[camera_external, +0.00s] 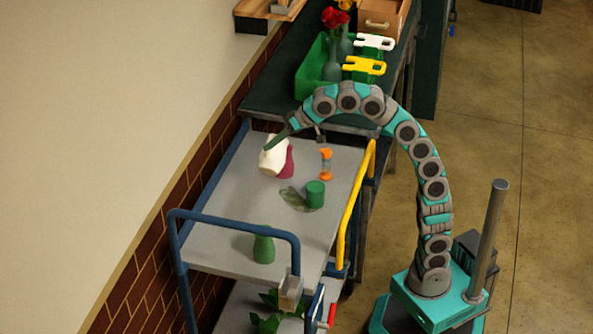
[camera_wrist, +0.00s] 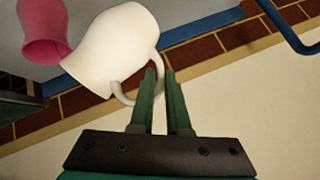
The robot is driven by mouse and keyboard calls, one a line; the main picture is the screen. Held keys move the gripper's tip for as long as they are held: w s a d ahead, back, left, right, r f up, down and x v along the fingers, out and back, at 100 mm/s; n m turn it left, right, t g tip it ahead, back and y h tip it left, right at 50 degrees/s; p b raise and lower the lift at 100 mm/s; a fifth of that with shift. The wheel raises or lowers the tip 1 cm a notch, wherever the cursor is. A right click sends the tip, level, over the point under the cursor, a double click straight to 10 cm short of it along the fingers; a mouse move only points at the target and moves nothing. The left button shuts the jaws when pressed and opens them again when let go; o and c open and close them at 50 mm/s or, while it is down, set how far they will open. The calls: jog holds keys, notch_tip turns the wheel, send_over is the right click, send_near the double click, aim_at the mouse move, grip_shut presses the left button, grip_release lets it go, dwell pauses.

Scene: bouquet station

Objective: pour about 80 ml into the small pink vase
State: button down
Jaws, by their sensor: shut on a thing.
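My gripper (camera_wrist: 163,77) is shut on the handle of a white jug (camera_wrist: 108,48), with its green fingers on the handle in the wrist view. In the external view the white jug (camera_external: 270,161) looks tilted above the far left part of the grey cart top. The small pink vase (camera_external: 288,165) stands just right of the jug, partly hidden behind it. The pink vase (camera_wrist: 44,30) also shows at the wrist view's upper left, close to the jug. The jug's contents and any stream do not show.
The cart top (camera_external: 215,236) also holds an orange object (camera_external: 326,163), a green cylinder (camera_external: 315,194) beside some leaves, and a green vase (camera_external: 263,249) at the front. A blue rail (camera_external: 235,220) and a yellow rail (camera_external: 355,205) edge it. A green crate (camera_external: 312,72) stands behind.

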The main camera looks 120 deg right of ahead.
aim_at(271, 165)
jog(key=shift+s+d+r+m+t+y, duration=0.2)
jog(key=shift+s+d+r+t+y, duration=0.15)
jog(key=shift+r, duration=0.2)
jog(key=shift+s+d+r+m+t+y, duration=0.2)
jog(key=shift+s+r+t+y, duration=0.1)
jog(key=shift+r+t, duration=0.2)
dwell(1.7)
jog(key=shift+s+d+r+m+t, duration=0.3)
jog(key=shift+s+d+r+t, duration=0.2)
jog(key=shift+s+d, duration=0.2)
dwell(0.8)
jog(key=shift+a, duration=0.1)
jog(key=w+a+f+g, duration=0.1)
jog(key=w+a+f+n+g+h, duration=0.1)
jog(key=w+f+g, duration=0.1)
jog(key=shift+a+f+n, duration=0.1)
jog(key=shift+a+n, duration=0.2)
jog(key=shift+w+a+f+n+g+h, duration=0.25)
jog(key=shift+f+g+h, duration=0.2)
jog(key=shift+f, duration=0.2)
jog(key=shift+w+a+f+n+g+h, duration=0.15)
jog(key=shift+w+f+n+g+h, duration=0.2)
jog(key=shift+f, duration=0.3)
dwell(0.8)
